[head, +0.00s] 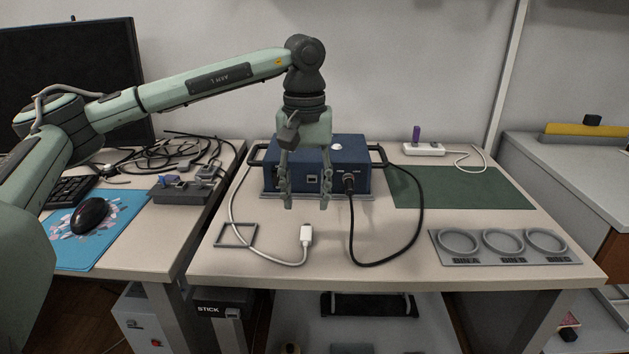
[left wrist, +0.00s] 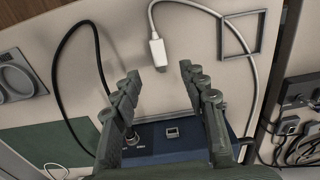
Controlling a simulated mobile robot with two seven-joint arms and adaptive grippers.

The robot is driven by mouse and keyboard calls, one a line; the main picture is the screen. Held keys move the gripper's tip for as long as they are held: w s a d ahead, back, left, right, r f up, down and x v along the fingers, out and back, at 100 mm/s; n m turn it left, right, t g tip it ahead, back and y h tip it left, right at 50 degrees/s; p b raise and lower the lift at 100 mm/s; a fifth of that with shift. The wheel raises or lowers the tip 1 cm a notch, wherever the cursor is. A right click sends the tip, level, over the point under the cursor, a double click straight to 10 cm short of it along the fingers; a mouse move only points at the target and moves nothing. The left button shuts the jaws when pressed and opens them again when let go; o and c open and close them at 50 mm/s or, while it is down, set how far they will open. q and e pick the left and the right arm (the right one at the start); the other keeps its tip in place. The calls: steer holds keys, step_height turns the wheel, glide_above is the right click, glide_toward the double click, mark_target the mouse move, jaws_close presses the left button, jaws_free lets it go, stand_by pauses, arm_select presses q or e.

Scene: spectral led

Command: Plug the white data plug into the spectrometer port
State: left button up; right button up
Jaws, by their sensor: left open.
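The white data plug (head: 306,234) lies on the table on the end of its white cable, in front of the blue spectrometer box (head: 352,181). It also shows in the left wrist view (left wrist: 158,54), beyond the fingertips. The spectrometer's square port (head: 312,178) is on the box's front face, seen between my fingers; it shows in the left wrist view too (left wrist: 172,133). My left gripper (head: 307,205) points down in front of the box, open and empty, above and behind the plug. My right gripper is not in view.
A black cable (head: 352,240) runs from a round connector (head: 348,182) beside the port and loops over the table. A square grey frame (head: 236,235) lies left of the plug. A three-ring holder (head: 504,247) and green mat (head: 455,188) are at right.

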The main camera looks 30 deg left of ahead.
mark_target(306, 230)
arm_select(q)
step_height(306, 230, down, 5)
steer(key=shift+s+f, duration=0.1)
steer(key=shift+s, duration=0.05)
steer(key=shift+f, duration=0.65)
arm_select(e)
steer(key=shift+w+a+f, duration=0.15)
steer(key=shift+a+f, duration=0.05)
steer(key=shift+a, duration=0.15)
arm_select(q)
steer(key=shift+c, duration=0.6)
